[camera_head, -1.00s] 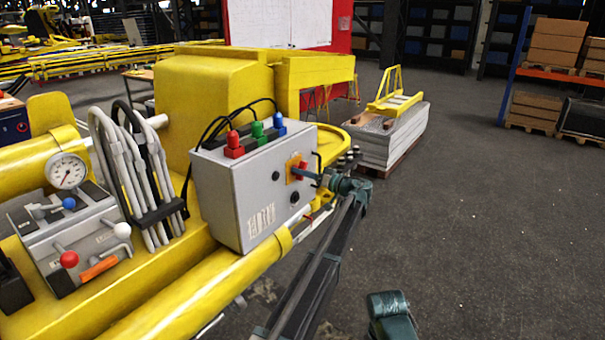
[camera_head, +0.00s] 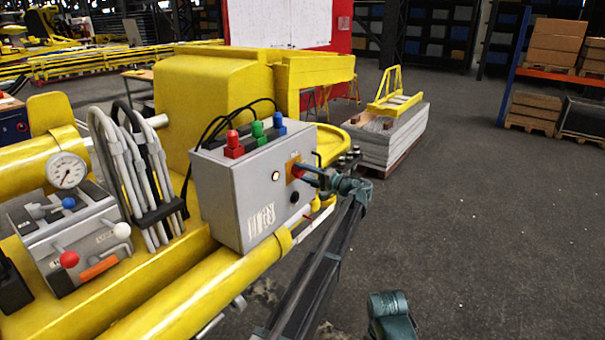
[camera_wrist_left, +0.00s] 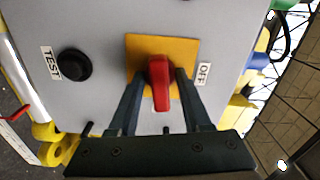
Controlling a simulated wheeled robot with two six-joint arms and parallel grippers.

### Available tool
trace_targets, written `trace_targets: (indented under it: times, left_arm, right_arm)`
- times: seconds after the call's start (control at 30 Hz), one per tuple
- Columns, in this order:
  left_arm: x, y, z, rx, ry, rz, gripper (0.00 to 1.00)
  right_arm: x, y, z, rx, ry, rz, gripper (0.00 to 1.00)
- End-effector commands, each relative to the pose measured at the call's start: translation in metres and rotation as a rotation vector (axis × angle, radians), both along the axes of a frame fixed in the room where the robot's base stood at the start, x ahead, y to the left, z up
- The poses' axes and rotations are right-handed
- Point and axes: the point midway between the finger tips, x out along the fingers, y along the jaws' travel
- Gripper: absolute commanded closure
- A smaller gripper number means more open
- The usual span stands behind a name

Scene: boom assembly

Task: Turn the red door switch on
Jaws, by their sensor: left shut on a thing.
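The red door switch (camera_wrist_left: 159,84) sits on a yellow square plate (camera_wrist_left: 186,46) on the face of a grey control box (camera_head: 232,196). My left gripper (camera_wrist_left: 157,76) has one finger on each side of the red handle and is shut on it. In the head view the left gripper (camera_head: 312,176) is at the box's right face and partly hides the switch (camera_head: 297,171). An OFF label (camera_wrist_left: 204,73) is beside the plate. My right gripper is not in view.
A black button (camera_wrist_left: 74,65) with a TEST label (camera_wrist_left: 51,63) is beside the switch. Red (camera_head: 233,146), green (camera_head: 258,133) and blue (camera_head: 280,125) connectors with black cables top the box. A yellow tube (camera_head: 215,290) runs below it. The floor at right is clear.

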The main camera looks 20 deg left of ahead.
Motion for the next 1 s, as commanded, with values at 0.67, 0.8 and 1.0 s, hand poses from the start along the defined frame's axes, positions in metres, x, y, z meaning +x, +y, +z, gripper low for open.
trace_targets:
  times: [0.67,0.8,1.0]
  left_arm:
    - [0.0001,-0.0005,-0.0006,0.062,0.174,-0.001,1.0]
    - [0.0001,-0.0005,-0.0006,0.063,0.175,-0.001,1.0]
    - [0.0001,-0.0005,-0.0006,0.062,0.174,-0.001,0.45]
  right_arm:
    - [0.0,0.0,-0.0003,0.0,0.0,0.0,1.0]
    - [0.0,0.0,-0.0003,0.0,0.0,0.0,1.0]
    - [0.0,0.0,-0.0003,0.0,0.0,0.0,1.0]
